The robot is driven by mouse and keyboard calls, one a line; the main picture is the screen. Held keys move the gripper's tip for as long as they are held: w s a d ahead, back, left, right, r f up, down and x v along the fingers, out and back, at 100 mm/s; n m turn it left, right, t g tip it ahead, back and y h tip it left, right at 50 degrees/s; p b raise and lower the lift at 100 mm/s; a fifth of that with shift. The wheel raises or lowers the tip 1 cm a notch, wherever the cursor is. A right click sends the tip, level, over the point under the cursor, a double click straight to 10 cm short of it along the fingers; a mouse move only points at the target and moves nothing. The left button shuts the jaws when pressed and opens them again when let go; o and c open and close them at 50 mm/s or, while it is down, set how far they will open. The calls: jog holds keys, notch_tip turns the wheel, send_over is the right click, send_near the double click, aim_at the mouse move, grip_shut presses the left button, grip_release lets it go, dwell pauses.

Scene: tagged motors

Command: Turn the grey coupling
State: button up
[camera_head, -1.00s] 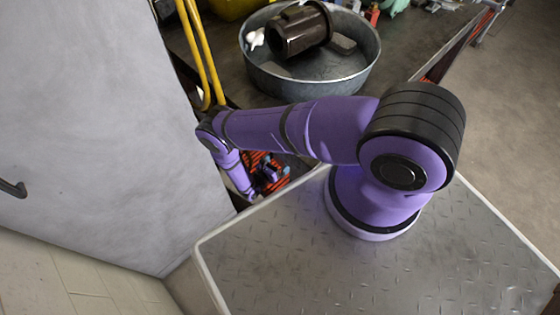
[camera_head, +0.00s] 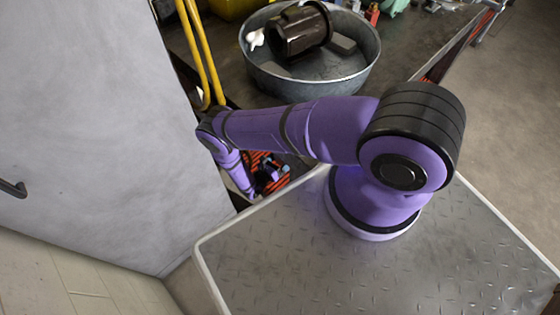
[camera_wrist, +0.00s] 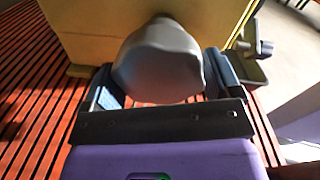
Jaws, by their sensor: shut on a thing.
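The grey coupling (camera_wrist: 160,62) shows in the wrist view as a rounded grey piece in front of a yellow housing (camera_wrist: 90,22). My gripper (camera_wrist: 162,86) is shut on the coupling, with one blue-grey finger at its left and one at its right. The coupling's far side, where it meets the housing, is hidden. In the head view my gripper (camera_head: 268,183) is small and dark at the end of the purple arm, low over an orange slatted surface, and the coupling cannot be made out there.
The orange slatted surface (camera_wrist: 35,85) lies under the housing. A metal tub (camera_head: 315,85) holding a dark cylindrical part (camera_head: 302,32) stands on the bench behind my arm. Yellow bars (camera_head: 203,55) rise near the arm's elbow. A large grey panel (camera_head: 95,120) stands close on the left.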

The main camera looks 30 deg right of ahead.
jog(key=n, duration=0.5)
jog(key=shift+n, duration=0.3)
jog(key=n, duration=0.5)
jog(key=shift+n+g, duration=0.4)
jog(key=o, duration=0.8)
jog(key=shift+c, duration=0.2)
jog(key=shift+a, duration=0.1)
jog(key=v, duration=1)
jog(key=shift+a, duration=0.35)
jog(key=shift+s+r, duration=0.1)
jog(key=shift+r, duration=0.05)
